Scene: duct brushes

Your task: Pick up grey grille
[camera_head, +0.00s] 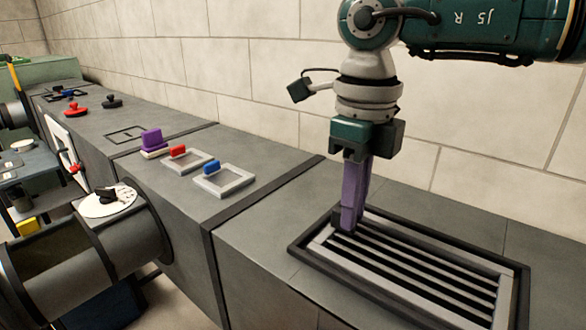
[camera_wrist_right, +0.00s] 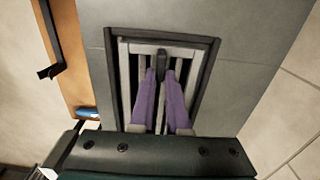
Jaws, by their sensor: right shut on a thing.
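The grey grille (camera_head: 503,300) is a light grey frame with several slats. It lies within a dark raised surround on top of the duct at the lower right of the head view. It also shows in the right wrist view (camera_wrist_right: 125,70). My right gripper (camera_head: 350,222) points down at the grille's far-left end, its purple fingers shut on it. In the wrist view the fingertips (camera_wrist_right: 161,74) close at a small dark part near the grille's end rail. The fingers hide part of the slats. My left gripper is not in view.
Two small light frames with red (camera_head: 178,151) and blue (camera_head: 211,167) handles and a purple block (camera_head: 152,139) sit further along the duct. A round duct branch (camera_head: 110,245) juts out at lower left. A tiled wall (camera_head: 260,90) runs close behind.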

